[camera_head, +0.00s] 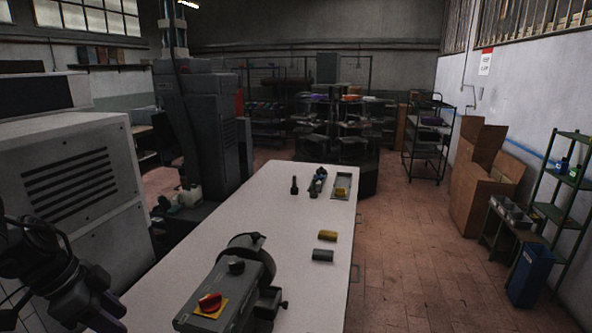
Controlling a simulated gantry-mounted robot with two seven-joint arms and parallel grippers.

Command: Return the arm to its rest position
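My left arm reaches in at the lower left corner of the head view, dark and partly cut off by the frame edge. Its gripper (108,309) is beside the left edge of the white table (290,215), near its front end. The fingers are dark and small, and I cannot tell whether they are open or shut. I see nothing clearly held in them. My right arm and gripper are not in view.
A grey machine with a red knob (209,302) stands on the table's near end. A yellow block (327,235) and a grey block (322,256) lie near the right edge. A tray (344,179) and dark tools lie farther back. A large vented cabinet (70,160) stands left.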

